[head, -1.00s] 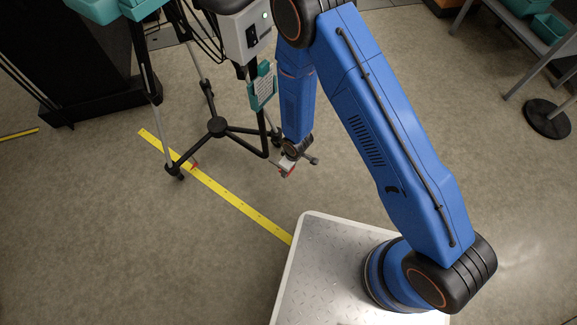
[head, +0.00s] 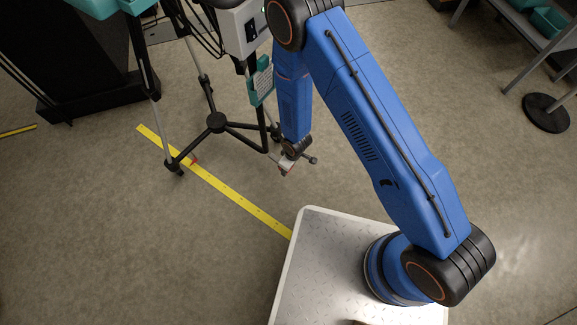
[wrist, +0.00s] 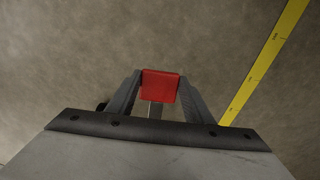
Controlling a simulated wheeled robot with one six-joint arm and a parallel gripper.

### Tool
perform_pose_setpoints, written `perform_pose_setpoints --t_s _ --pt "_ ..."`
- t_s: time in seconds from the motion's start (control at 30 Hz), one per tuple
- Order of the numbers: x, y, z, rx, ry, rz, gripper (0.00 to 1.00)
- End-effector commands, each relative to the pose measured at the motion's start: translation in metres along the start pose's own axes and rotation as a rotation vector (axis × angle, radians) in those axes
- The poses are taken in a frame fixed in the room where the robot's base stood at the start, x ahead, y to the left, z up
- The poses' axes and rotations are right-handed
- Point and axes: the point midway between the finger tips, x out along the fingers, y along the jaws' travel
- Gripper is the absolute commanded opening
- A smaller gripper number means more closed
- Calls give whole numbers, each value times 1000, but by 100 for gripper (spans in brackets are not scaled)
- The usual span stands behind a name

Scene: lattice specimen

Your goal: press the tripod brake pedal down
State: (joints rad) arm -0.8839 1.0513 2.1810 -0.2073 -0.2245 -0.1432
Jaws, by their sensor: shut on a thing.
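A black tripod (head: 216,122) stands on the floor at upper left, with legs spreading from a central hub. A small red pedal (head: 194,160) shows at its left foot, beside the yellow strip. My gripper (head: 286,165) is low over the floor, right of that pedal and clearly apart from it, near the tripod's right-hand leg. In the wrist view my gripper (wrist: 160,90) is shut on a red block (wrist: 160,85) between its two grey fingers. I cannot tell whether this block is fixed to the tripod. The right foot is partly hidden by my arm.
A yellow measuring strip (head: 215,182) lies diagonally across the floor. A black cabinet (head: 85,60) stands at upper left. A grey shelf with teal bins (head: 550,20) is at upper right, above a round black base (head: 545,112). The floor at lower left is clear.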

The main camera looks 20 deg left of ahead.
Motion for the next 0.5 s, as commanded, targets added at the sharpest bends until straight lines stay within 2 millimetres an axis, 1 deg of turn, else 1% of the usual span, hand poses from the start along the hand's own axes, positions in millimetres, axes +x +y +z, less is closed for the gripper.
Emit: perform_pose_setpoints --t_s 0.03,0.1,0.13,0.2,0.5 --pt "2 1 5 5 -10 -2 6" --pt "2 1 6 5 -10 -2 6" --pt "2 1 6 5 -10 -2 51" --pt "2 1 6 5 -10 -2 66" --pt "0 0 3 2 -5 -1 66"
